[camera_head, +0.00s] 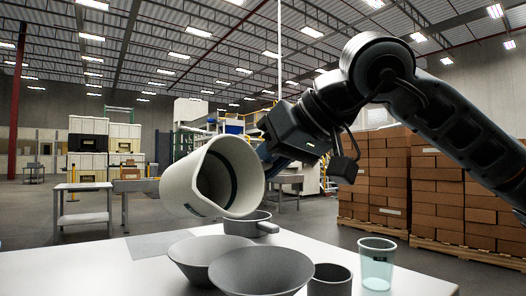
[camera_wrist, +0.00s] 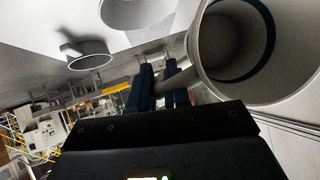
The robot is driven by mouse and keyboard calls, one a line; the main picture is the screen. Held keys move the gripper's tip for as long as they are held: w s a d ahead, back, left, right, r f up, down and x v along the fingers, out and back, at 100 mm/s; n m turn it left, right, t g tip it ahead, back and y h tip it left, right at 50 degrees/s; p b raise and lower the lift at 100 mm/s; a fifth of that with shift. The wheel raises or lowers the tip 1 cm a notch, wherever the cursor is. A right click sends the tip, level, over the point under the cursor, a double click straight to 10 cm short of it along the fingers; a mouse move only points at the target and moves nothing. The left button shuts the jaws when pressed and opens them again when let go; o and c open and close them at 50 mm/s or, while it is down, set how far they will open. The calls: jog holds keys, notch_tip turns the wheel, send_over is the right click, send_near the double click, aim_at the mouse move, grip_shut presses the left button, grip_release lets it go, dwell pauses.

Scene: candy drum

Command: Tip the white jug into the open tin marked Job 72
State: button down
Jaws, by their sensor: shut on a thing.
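The white jug (camera_head: 181,183) is tipped on its side in the air above the table, its wide mouth turned toward the head camera. A dark band shows inside it; I see no contents and nothing falling from it. In the wrist view the jug (camera_wrist: 204,48) fills the upper right. My gripper (camera_wrist: 161,72) is shut on its handle, between two dark blue fingers. Below the jug stands a grey handled pot (camera_head: 240,226), also in the wrist view (camera_wrist: 88,60). A small dark open tin (camera_head: 330,284) stands at the front. I cannot read a Job 72 mark on any vessel.
Two grey bowls (camera_head: 190,253) (camera_head: 262,275) stand close together at the front of the white table (camera_head: 405,278).

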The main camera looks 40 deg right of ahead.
jog(key=shift+w+r+g+p, duration=0.15)
jog(key=shift+r+g+p, duration=0.3)
jog(key=shift+p, duration=0.6)
jog(key=g+p, duration=0.1)
jog(key=p, duration=0.1)
jog(key=g+h+p, duration=0.1)
jog(key=p, duration=0.1)
jog(key=shift+w+m+g+h, duration=0.2)
jog(key=shift+m+g+h, duration=0.1)
jog(key=shift+g, duration=0.05)
jog(key=g+p, duration=0.2)
jog(key=p, duration=0.1)
jog(key=shift+w+d+m+h, duration=0.15)
jog(key=shift+m+h, duration=0.15)
jog(key=shift+h, duration=0.1)
jog(key=shift+f+g+p, duration=0.45)
jog(key=shift+g+p, duration=0.05)
jog(key=shift+g, duration=0.1)
jog(key=shift+r, duration=0.1)
